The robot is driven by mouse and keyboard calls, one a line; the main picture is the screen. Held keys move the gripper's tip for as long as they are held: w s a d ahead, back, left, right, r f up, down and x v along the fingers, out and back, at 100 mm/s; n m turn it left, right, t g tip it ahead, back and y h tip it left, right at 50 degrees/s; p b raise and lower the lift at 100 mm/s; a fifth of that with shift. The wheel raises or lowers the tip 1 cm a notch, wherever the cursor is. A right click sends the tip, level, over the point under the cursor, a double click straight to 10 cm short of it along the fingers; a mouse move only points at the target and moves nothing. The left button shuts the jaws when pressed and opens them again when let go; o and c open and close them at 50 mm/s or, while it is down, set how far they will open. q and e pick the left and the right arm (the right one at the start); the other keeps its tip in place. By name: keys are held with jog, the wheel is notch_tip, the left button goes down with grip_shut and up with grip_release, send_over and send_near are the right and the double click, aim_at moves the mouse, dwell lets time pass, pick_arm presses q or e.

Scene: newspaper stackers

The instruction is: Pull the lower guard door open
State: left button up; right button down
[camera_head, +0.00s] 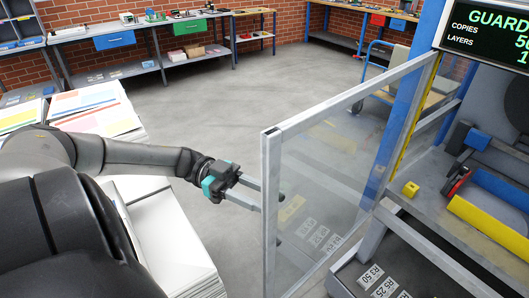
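The guard door (335,165) is a clear panel in a grey metal frame. It stands swung out to the left from the machine's blue and yellow post (405,125), and the machine's front beside it is uncovered. My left gripper (280,211) is at the door's free left edge. Its two fingers are spread apart and pass behind the upright frame bar; their dark tips show through the clear panel. I cannot tell whether they touch the door. Nothing is seen between the fingers. My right gripper is out of view.
Paper stacks (165,235) stand at left, close under my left arm. The machine (460,230) fills the right side, with a yellow bar (490,230) and a screen (490,32) starting "GUARD". A cart (390,75) stands behind the door. The middle floor is clear.

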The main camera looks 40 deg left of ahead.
pick_arm(q)
jog(key=shift+o, duration=0.3)
jog(key=b+v, duration=0.1)
jog(key=v, duration=0.6)
jog(key=shift+a, duration=0.2)
dwell(0.4)
